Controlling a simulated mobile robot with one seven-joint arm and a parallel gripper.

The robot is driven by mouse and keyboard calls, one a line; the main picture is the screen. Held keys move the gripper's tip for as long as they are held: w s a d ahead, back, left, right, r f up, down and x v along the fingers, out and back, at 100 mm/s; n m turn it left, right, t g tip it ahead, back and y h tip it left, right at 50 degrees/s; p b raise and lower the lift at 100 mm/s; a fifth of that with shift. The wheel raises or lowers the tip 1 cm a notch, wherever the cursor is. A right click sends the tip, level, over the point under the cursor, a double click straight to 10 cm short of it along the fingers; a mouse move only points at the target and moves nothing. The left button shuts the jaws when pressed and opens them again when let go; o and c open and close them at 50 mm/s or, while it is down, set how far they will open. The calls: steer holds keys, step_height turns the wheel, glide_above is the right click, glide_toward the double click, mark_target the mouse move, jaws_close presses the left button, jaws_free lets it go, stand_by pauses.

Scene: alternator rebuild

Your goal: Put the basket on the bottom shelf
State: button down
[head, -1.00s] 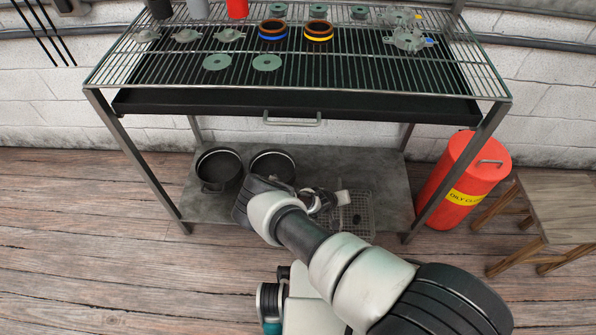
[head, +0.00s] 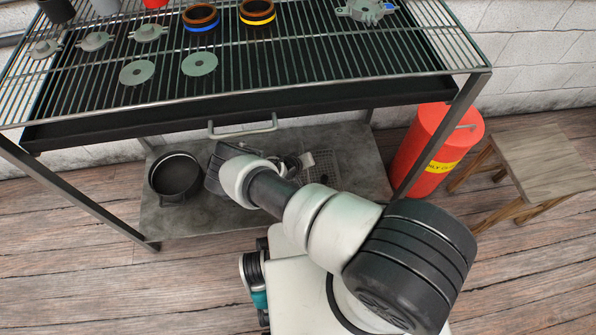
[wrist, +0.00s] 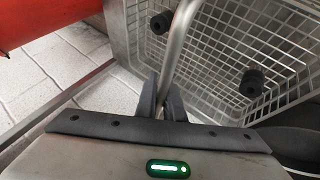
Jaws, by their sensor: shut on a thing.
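The basket is a silvery wire-mesh basket (wrist: 225,50) with black knobs, filling the upper right of the wrist view. My gripper (wrist: 164,100) is shut on its curved metal handle (wrist: 180,45). In the head view the basket (head: 322,172) shows partly behind my arm, over the right part of the bottom shelf (head: 225,215). I cannot tell whether it touches the shelf. The shelf is a grey plate low between the table legs. My wrist hides part of the basket and the shelf's middle.
A black pot (head: 175,180) stands on the shelf's left, left of my arm. A black drawer with a handle (head: 243,127) and a wire rack top (head: 270,65) with parts lie above. A red can (head: 432,150) and a wooden stool (head: 530,160) stand right of the table.

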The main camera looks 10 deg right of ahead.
steer(key=shift+w+f+b, duration=0.1)
steer(key=shift+f+b, duration=1.55)
steer(key=shift+f, duration=1.1)
steer(key=c, duration=1.9)
jaws_free()
steer(key=shift+o, duration=0.2)
steer(key=shift+a+r+p, duration=0.1)
steer(key=shift+r+p, duration=0.15)
steer(key=shift+p, duration=0.05)
steer(key=p+v, duration=0.6)
steer(key=v, duration=0.5)
steer(key=shift+s, duration=0.25)
